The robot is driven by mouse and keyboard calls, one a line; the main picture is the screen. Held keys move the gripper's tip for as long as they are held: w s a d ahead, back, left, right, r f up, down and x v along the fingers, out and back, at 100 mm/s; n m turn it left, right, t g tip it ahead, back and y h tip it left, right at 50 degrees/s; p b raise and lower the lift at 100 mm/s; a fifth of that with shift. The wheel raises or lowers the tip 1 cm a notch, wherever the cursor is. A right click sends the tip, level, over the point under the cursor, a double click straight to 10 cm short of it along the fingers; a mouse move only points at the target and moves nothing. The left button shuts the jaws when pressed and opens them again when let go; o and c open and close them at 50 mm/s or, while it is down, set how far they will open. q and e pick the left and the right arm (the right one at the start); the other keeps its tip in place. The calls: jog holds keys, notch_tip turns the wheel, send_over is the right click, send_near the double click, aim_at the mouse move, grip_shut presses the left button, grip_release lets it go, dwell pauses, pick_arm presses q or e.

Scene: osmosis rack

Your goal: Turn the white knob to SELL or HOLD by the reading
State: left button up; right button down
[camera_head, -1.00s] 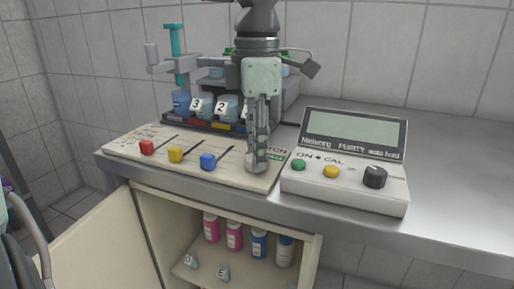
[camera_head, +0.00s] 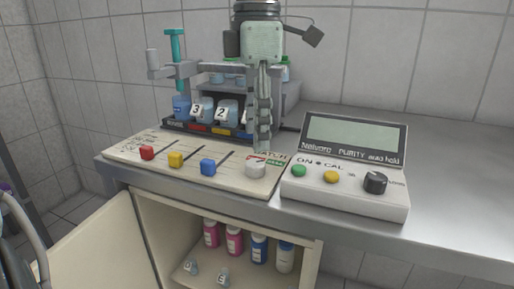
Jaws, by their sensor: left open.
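The white knob (camera_head: 256,168) sits at the right end of the cream control panel (camera_head: 128,160), with a small red and green marked label (camera_head: 275,160) behind it. Its pointer is too small to read surely. My left gripper (camera_head: 264,146) hangs pointing down just above and behind the knob, apart from it, open and empty. The purity meter (camera_head: 345,190) stands right of the panel. Its screen (camera_head: 355,133) is blank grey-green with no reading visible. My right gripper is not in view.
Red (camera_head: 147,152), yellow (camera_head: 176,159) and blue (camera_head: 208,167) slider knobs line the panel. A rack with numbered jars (camera_head: 197,110) stands behind. The meter has a green button, a yellow button and a black dial (camera_head: 375,182). Bottles (camera_head: 235,239) stand in the open cabinet below. The counter's right side is clear.

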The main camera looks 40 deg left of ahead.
aim_at(257, 162)
pick_arm(q)
notch_tip(257, 162, up, 7)
jog(key=shift+f, duration=0.2)
dwell(0.6)
